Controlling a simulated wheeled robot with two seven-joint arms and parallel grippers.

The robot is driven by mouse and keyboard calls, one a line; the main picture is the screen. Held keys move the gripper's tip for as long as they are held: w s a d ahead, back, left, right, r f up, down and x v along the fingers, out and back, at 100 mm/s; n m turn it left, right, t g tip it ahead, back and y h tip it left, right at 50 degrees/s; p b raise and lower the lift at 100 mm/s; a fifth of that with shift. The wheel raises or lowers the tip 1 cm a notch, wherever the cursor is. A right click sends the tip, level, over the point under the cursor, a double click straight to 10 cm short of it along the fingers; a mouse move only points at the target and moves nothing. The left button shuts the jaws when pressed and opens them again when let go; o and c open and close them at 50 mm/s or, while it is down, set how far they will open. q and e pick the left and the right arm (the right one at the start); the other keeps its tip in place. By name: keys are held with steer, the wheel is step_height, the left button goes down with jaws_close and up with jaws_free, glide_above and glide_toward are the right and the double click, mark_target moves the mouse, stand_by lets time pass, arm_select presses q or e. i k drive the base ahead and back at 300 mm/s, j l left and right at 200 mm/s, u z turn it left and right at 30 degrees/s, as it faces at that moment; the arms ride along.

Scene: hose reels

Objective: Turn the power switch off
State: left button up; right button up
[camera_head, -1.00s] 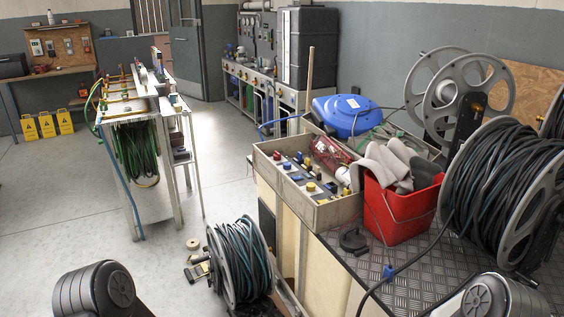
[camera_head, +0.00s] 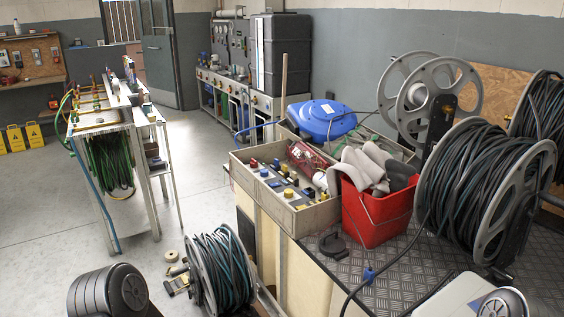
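I cannot make out a power switch for certain. Small devices, one of them red and white (camera_head: 36,55), are mounted on the wooden wall board (camera_head: 32,62) at the far left, too small to identify. A dark panel with gauges (camera_head: 229,48) hangs behind the back bench. My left arm shows as a dark rounded link at the bottom left, and my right arm shows at the bottom right. Neither gripper is in view.
A bench top (camera_head: 420,262) with a red bucket (camera_head: 375,215), a crate of fittings (camera_head: 318,217) and large hose reels (camera_head: 478,185) fills the right. A hose reel (camera_head: 222,268) stands on the floor. A hose rack (camera_head: 105,128) is at left. Open floor (camera_head: 185,190) lies between.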

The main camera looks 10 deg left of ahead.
mark_target(254, 164)
steer(key=i+j+z, duration=0.1)
steer(key=z, duration=0.4)
steer(key=j+z, duration=0.45)
steer(key=i+j+z, duration=0.1)
steer(key=z, duration=0.4)
steer(key=j+z, duration=0.1)
steer(key=j, duration=0.35)
steer(key=j+z, duration=0.1)
steer(key=j, duration=0.3)
steer(key=k+j+z, duration=0.15)
steer(key=j, duration=0.3)
steer(key=j+z, duration=0.1)
steer(key=j, duration=0.3)
steer(key=k+j+z, duration=0.1)
steer(key=j, duration=0.35)
steer(key=k+j+z, duration=0.1)
steer(key=j, duration=0.3)
steer(key=k+j+z, duration=0.15)
steer(key=j, duration=0.25)
steer(key=k+j+z, duration=0.1)
steer(key=j, duration=0.3)
steer(key=k+j, duration=0.1)
steer(key=j, duration=0.2)
steer(key=k+j, duration=0.1)
steer(key=j, duration=0.25)
steer(key=k+j, duration=0.15)
steer(key=j, duration=0.15)
steer(key=k+j, duration=0.1)
steer(key=j, duration=0.2)
